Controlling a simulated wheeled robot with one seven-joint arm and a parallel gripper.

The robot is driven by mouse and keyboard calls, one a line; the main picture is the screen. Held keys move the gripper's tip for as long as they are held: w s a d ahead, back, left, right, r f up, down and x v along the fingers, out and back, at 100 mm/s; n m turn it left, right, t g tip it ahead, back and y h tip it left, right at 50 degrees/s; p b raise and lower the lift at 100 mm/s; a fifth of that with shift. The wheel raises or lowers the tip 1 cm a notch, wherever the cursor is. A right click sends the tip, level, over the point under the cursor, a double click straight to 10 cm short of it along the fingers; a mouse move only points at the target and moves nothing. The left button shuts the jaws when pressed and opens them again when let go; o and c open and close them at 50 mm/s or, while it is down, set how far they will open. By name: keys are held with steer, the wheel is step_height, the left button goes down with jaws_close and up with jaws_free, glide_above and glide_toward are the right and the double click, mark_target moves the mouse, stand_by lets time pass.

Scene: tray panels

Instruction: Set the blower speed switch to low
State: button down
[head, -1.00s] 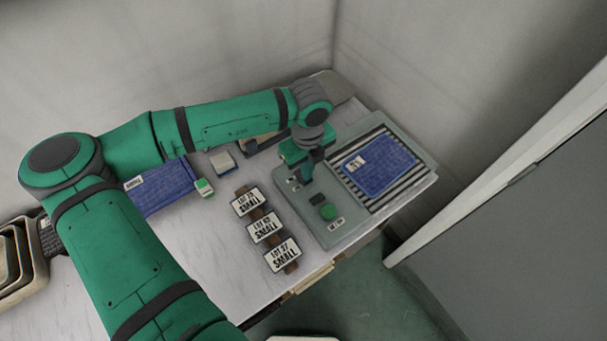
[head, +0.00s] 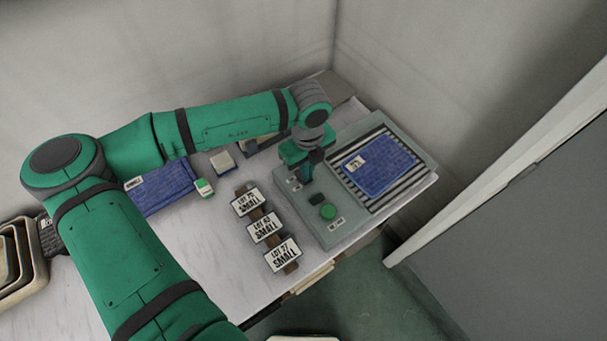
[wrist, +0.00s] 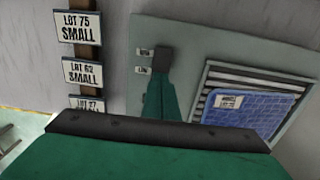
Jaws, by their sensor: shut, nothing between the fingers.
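The control panel (head: 352,232) is a grey-green plate at the right end of the bench. It carries a round green button (head: 328,212) and a small black block (head: 317,198) beside it. My gripper (head: 306,177) points down over the panel's left part, its fingers shut and empty. In the wrist view my gripper's dark fingertips (wrist: 161,60) lie just right of two small white labels, an upper label (wrist: 145,52) and a lower label (wrist: 142,71), too small to read surely. The blower speed switch cannot be made out; the fingers hide that spot. Contact cannot be told.
A striped tray (head: 394,192) with a blue pack (head: 378,172) fills the panel's right side. Another blue pack (head: 160,188) and a small green-and-white box (head: 203,187) lie further left. Walls close the back.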

steer(key=shift+f, duration=0.65)
steer(key=shift+r, duration=0.15)
step_height(320, 180, up, 7)
stand_by(1.1)
stand_by(0.5)
